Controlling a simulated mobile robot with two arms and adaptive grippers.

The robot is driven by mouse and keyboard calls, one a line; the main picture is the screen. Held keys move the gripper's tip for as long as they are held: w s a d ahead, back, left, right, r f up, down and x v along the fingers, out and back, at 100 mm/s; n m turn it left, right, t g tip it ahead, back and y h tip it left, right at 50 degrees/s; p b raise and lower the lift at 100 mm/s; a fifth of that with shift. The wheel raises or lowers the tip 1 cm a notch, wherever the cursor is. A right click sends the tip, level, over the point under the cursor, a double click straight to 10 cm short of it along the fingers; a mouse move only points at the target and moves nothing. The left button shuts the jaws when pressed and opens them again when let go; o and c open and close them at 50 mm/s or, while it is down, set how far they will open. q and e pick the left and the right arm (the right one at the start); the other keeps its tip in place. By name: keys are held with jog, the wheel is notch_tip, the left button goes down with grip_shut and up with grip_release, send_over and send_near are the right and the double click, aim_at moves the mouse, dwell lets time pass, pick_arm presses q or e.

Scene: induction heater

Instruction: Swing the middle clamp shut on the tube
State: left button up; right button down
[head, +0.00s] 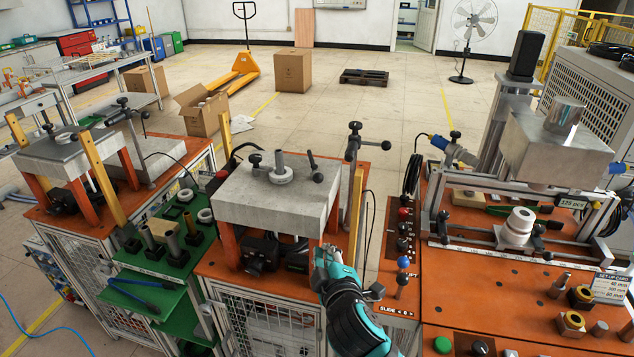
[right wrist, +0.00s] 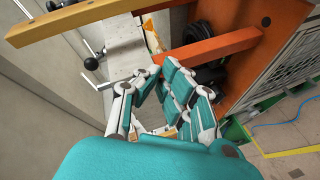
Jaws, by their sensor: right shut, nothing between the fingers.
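The middle station has a grey block (head: 245,205) on orange legs. A short grey tube (head: 280,165) stands upright in a ring on top of it. A clamp (head: 352,145) with black ball knobs stands on a post at the block's back right; its arm points away from the tube, to the right. Another black-knobbed lever (head: 314,165) is near the tube. My right gripper (head: 325,255) is shut and empty at the block's front right corner, below its top and apart from the tube. Its teal and white fingers fill the middle of the right wrist view (right wrist: 158,75). My left gripper is out of view.
A yellow upright bar (head: 356,212) stands just right of the block. A row of coloured knobs (head: 403,230) lies further right. A left station (head: 65,150) and a right press (head: 555,145) flank the middle one. In the right wrist view, an orange bar (right wrist: 215,45) is close to the fingers.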

jog(key=w+a+r+n+t+y, duration=0.3)
jog(key=a+r+n, duration=0.3)
jog(key=r, duration=0.5)
jog(key=shift+m, duration=0.3)
jog(key=p+x, duration=0.2)
jog(key=x, duration=0.7)
jog(key=shift+w+r, duration=0.1)
jog(key=shift+w, duration=0.1)
jog(key=d+p, duration=0.1)
jog(key=d, duration=0.1)
jog(key=d+f+p, duration=0.1)
jog(key=d, duration=0.1)
jog(key=shift+s+d, duration=0.1)
jog(key=shift+s, duration=0.1)
jog(key=shift+w, duration=0.1)
